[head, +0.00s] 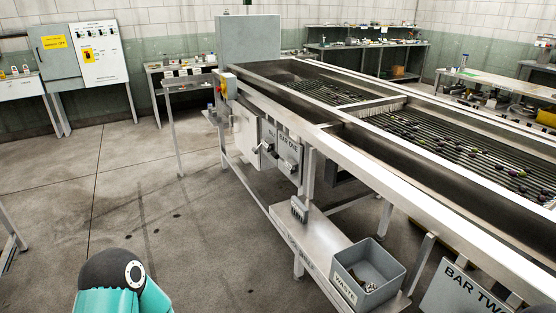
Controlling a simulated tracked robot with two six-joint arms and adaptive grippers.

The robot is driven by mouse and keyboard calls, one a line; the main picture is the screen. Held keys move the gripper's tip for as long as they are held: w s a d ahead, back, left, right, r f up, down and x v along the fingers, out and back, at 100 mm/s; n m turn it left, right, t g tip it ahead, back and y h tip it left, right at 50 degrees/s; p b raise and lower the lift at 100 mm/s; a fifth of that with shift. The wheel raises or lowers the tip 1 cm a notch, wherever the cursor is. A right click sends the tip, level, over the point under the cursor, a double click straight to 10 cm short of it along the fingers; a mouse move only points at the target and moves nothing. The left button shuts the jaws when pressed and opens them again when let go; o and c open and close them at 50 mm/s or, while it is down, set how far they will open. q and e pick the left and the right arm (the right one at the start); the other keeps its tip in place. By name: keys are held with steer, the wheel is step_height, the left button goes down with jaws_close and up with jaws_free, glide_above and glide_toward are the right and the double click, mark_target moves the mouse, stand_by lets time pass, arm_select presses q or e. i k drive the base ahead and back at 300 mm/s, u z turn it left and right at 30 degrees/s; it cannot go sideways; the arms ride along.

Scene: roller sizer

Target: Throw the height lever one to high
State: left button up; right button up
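Two grey control boxes hang on the near side of the roller sizer. The right box (289,153) is marked BAR ONE, and the label of the box to its left (267,135) is too small to read in full. A small dark handle (257,149) sticks out at the left box, and another short handle shows low on the BAR ONE box. I cannot tell which is height lever one, or its position. Neither gripper is in view; only a teal and black part of my arm shows at the bottom left.
The long metal sizer frame (405,170) runs across the right, with dark rollers and small round produce on top. A grey bin marked WASTE (343,286) stands on a low shelf. A BAR TWO plate (465,291) is at bottom right. The floor at left is mostly clear.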

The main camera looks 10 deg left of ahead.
mark_target(276, 155)
steer(key=z, duration=0.8)
steer(key=i, duration=0.15)
steer(key=u, duration=3.2)
steer(key=i, duration=2.45)
steer(key=z, duration=2.45)
